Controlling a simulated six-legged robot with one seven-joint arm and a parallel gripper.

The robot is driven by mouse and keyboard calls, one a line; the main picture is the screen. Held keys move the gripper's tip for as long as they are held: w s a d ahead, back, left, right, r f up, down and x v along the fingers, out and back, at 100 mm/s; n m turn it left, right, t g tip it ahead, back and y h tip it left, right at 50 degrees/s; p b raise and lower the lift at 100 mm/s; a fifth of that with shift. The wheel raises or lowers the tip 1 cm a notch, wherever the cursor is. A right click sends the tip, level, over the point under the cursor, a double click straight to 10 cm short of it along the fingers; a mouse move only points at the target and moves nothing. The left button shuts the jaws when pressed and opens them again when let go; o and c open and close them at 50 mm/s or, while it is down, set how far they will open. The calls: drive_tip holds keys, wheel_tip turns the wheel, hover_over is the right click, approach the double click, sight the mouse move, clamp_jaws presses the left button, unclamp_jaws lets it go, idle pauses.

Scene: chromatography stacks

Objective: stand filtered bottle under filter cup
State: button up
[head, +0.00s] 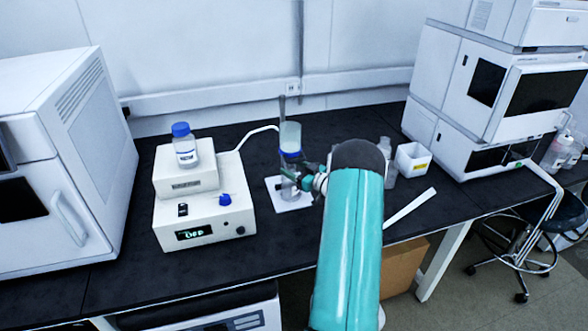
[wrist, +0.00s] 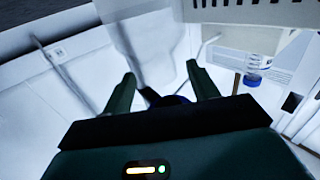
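The filter cup (head: 290,136), pale and translucent with a blue collar (head: 290,154), stands upright on a rod stand with a white base plate (head: 291,205). A clear bottle (head: 287,190) is below the collar, partly hidden by my gripper (head: 292,176). The fingers are at its upper part. In the wrist view my gripper's fingers (wrist: 162,72) stand apart, with a dark blue round part (wrist: 172,99) low between them. The translucent cup (wrist: 148,40) shows beyond the fingertips. Contact between fingers and bottle is hidden, and I cannot tell whether the bottle touches the plate.
A white pump box (head: 205,215) stands left of the stand, its display reading OFF, with a blue-capped bottle (head: 185,146) on top. A hose (head: 262,130) runs to the cup. Right are small bottles (head: 390,174), a white box (head: 412,160) and a white strip (head: 409,207).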

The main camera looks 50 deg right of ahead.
drive_tip(key=s, duration=1.2)
drive_tip(key=shift+d, duration=0.45)
